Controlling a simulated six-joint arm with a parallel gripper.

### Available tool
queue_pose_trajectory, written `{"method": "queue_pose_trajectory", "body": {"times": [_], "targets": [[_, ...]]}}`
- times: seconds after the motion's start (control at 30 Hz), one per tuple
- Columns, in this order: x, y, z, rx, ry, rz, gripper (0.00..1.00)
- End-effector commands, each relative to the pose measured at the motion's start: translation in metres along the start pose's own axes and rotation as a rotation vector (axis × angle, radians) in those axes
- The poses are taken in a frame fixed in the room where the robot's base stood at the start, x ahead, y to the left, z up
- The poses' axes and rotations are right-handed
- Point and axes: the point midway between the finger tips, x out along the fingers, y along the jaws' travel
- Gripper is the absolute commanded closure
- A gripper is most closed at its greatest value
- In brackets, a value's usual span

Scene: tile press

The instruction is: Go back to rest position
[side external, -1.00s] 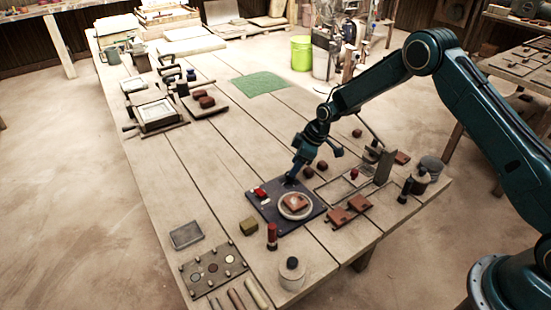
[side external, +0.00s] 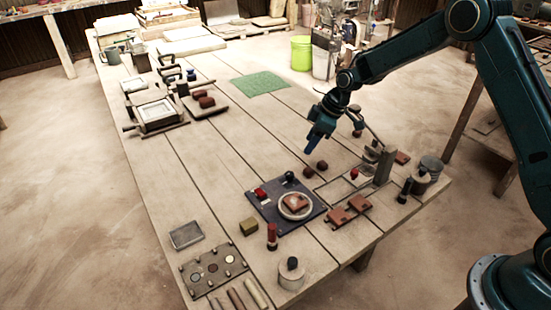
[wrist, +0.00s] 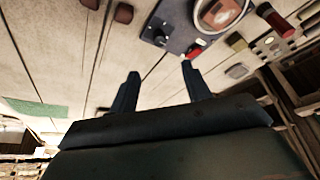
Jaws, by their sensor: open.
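My gripper (side external: 316,140) is above the table, up and to the right of the dark blue press plate in the side view. In the wrist view my gripper (wrist: 160,78) shows two dark fingers apart with nothing between them. The dark blue plate (side external: 268,213) carries a pale round ring (side external: 283,210) with a reddish-brown tile (side external: 296,202) in it. A red block (side external: 260,193) and a dark round knob (side external: 289,177) are also on the plate. The plate shows in the wrist view (wrist: 180,35) too, ahead of the fingers.
Brown clay pieces (side external: 308,172) lie on the table near the gripper. A frame with an upright grey block (side external: 384,165) stands to the right. A green mat (side external: 260,84) lies farther back. A dark red cylinder (side external: 272,237) stands in front of the plate.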

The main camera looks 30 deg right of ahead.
Motion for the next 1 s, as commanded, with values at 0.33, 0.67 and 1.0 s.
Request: {"method": "queue_pose_trajectory", "body": {"times": [0.33, 0.67, 1.0], "targets": [[-0.004, -0.001, -0.001, 0.003, 0.000, 0.004, 0.52], [-0.058, -0.017, -0.008, 0.053, -0.007, 0.042, 0.52], [-0.142, -0.055, -0.004, 0.157, -0.015, 0.105, 0.52]]}}
